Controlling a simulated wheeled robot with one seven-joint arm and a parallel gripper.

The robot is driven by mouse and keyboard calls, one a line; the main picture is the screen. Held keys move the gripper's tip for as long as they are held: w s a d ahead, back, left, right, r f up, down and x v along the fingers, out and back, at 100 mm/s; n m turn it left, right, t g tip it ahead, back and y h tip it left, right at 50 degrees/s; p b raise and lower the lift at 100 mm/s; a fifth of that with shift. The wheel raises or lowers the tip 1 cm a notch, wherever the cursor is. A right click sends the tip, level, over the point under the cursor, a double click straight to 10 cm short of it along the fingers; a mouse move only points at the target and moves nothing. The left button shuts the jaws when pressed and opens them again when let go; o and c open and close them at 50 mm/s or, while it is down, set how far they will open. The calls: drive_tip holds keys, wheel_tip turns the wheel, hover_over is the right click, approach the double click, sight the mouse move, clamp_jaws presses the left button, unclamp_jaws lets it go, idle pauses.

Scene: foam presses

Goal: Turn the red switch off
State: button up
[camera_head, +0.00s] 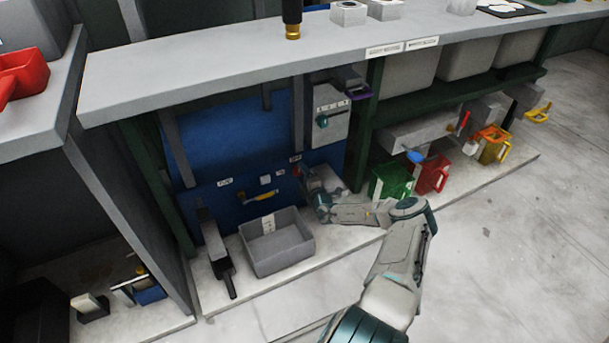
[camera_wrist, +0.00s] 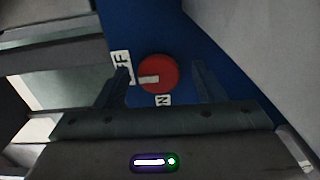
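The red switch (camera_wrist: 158,72) is a round knob on a blue panel (camera_wrist: 150,28), near the middle of the wrist view. Its white pointer mark runs to the left edge of the knob. A white label (camera_wrist: 121,62) reading "OFF", partly covered by a finger, is at the knob's upper left. A label (camera_wrist: 163,100) reading "ON" is just below it. My gripper (camera_wrist: 160,80) is open, one finger on each side of the knob. I cannot tell whether they touch it. In the head view a bit of red (camera_head: 297,170) shows beside my gripper (camera_head: 305,178).
A grey bin (camera_head: 285,262) stands on the low shelf left of my arm. Green (camera_head: 392,180) and red (camera_head: 433,175) containers stand to the right. The bench top (camera_head: 230,70) overhangs the panel. A grey box with a teal knob (camera_head: 330,115) is above my gripper.

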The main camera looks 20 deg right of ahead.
drive_tip(key=shift+s+r, duration=0.1)
drive_tip(key=shift+s, duration=0.2)
drive_tip(key=s+p, duration=0.5)
drive_tip(key=s, duration=0.8)
drive_tip(key=shift+d, duration=0.2)
